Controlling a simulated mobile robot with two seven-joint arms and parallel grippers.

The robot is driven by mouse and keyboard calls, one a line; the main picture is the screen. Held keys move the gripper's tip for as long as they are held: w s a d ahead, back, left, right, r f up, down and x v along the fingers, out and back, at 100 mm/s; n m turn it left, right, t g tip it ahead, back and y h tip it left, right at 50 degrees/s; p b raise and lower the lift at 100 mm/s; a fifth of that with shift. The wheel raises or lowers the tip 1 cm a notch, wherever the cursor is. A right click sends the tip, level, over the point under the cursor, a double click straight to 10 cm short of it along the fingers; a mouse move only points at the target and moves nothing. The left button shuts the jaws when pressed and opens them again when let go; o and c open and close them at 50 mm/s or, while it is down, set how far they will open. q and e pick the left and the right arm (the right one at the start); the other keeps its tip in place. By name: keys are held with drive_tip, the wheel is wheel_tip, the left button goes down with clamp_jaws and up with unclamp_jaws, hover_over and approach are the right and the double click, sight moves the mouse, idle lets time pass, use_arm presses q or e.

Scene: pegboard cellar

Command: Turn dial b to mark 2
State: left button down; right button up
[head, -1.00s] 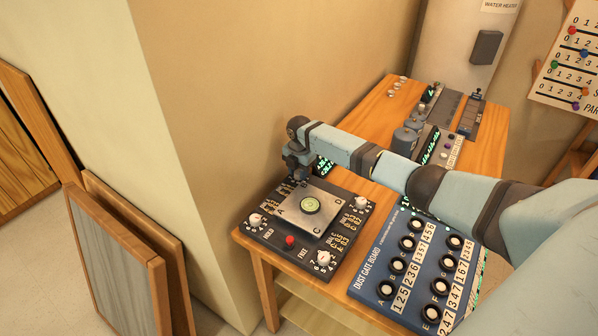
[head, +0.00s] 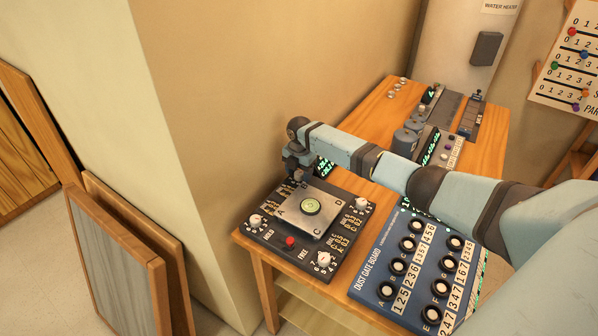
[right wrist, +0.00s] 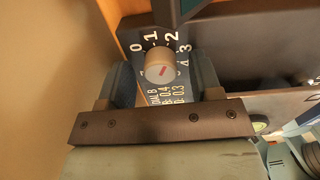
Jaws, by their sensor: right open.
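Dial b (right wrist: 159,72) is a pale round knob with a red line, seen in the right wrist view below an arc of numerals 0 to 4. The red line slants up to the right, toward the 3 and 4 side; I cannot tell the exact mark. My right gripper (right wrist: 163,82) is open, with one finger on each side of the knob; contact is not clear. In the head view my right gripper (head: 299,174) is over the far corner of the black dial panel (head: 268,237) and hides dial b there. My left gripper is not in view.
The panel carries a metal plate (head: 292,222) with a round green level (head: 311,207), a red button (head: 290,242) and other white dials (head: 323,259). A blue dust gate board (head: 384,265) stands right of it. The wall (head: 220,140) is close behind.

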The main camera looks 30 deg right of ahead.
sight(300, 174)
drive_tip(key=shift+r, duration=0.1)
wheel_tip(300, 174, up, 14)
drive_tip(key=shift+s+b, duration=0.15)
drive_tip(key=shift+b, duration=0.3)
drive_tip(key=shift+f, duration=0.25)
